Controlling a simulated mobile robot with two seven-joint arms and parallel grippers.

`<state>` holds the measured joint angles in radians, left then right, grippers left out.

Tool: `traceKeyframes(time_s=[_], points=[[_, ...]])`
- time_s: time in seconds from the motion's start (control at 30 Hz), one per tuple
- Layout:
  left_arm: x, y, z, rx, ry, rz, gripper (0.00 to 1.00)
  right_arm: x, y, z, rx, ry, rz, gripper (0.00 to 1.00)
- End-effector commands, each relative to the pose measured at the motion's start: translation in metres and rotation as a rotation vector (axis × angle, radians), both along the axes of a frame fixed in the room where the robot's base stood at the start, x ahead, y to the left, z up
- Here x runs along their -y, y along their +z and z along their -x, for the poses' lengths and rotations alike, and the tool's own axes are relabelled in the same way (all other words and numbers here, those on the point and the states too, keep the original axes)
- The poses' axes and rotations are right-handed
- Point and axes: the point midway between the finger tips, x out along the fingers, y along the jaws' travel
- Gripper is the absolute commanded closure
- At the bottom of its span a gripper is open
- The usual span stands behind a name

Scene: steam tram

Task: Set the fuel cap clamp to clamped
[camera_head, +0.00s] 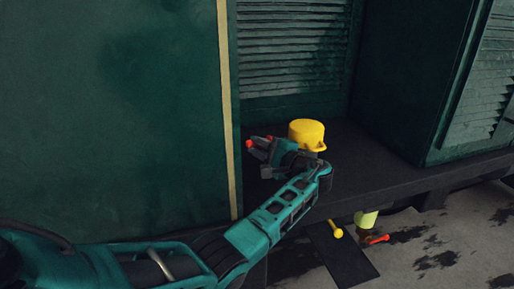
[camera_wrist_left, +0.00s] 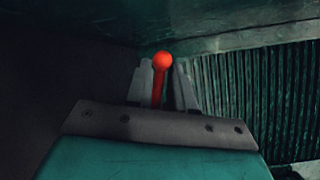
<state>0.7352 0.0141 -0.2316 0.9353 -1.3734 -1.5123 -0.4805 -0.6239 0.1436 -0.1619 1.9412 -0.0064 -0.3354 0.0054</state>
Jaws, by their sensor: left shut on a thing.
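A yellow round cap (camera_head: 306,131) with a small lug stands on the dark ledge in the head view. My left gripper (camera_head: 259,146) is just left of it, close to the green wall edge. Red shows at its fingertips. In the left wrist view, a red lever with a ball end (camera_wrist_left: 160,78) stands between the two grey fingers of my left gripper (camera_wrist_left: 162,88), which is shut on it. The lever's base is hidden, so I cannot tell how it joins the cap. My right gripper is out of view.
A dark green panel (camera_head: 120,110) with a cream strip borders the arm's left side. Louvred panels (camera_head: 290,50) stand behind. Below the ledge (camera_head: 375,165) are a yellow-knobbed lever (camera_head: 337,233), a yellow-green cylinder (camera_head: 366,218) and a red handle (camera_head: 378,239).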

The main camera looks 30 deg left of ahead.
Motion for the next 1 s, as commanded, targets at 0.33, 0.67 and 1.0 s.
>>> traceKeyframes(time_s=[0.33,0.67,1.0], points=[[0.0030,0.0079,-0.0030,-0.071,-0.002,-0.062,1.00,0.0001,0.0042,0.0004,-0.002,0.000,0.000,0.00],[0.0032,0.0080,-0.0032,-0.076,-0.003,-0.065,1.00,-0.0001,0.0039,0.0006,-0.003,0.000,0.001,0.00],[0.0029,0.0078,-0.0031,-0.075,-0.002,-0.064,0.63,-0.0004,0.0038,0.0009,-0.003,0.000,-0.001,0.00]])
